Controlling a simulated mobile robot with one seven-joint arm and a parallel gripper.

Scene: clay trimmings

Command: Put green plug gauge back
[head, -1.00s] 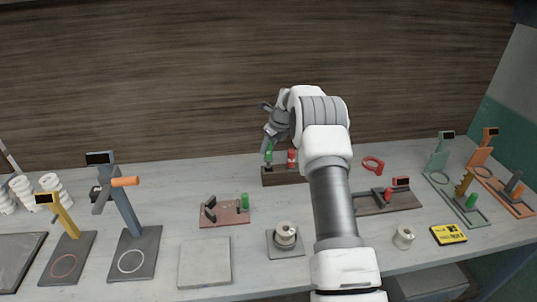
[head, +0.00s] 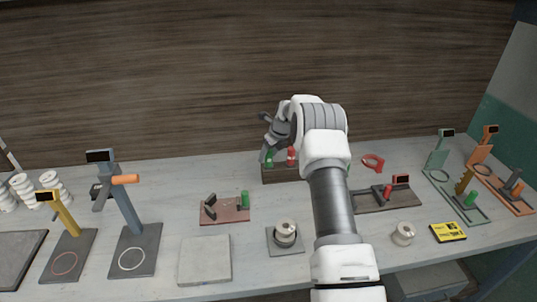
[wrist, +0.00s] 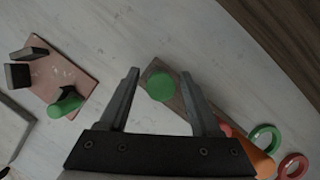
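The green plug gauge (head: 268,162) stands at the left end of a dark rack (head: 283,175) at the back of the bench. In the wrist view its round green top (wrist: 160,86) lies between my two fingers, with a gap on each side. My gripper (wrist: 159,76) is open around it, pointing down. In the head view my gripper (head: 268,149) is just above the rack's left end, and its fingertips are hard to make out. A red plug (head: 291,155) stands beside the green one in the rack. The lower part of the green plug gauge is hidden.
A pink plate (head: 222,219) with a green cylinder (head: 245,199) lies to the left in front. A red ring (head: 373,163) lies to the right. The wrist view shows a green ring (wrist: 264,138) and an orange piece (wrist: 262,164). A bare grey slab (head: 205,261) lies nearer.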

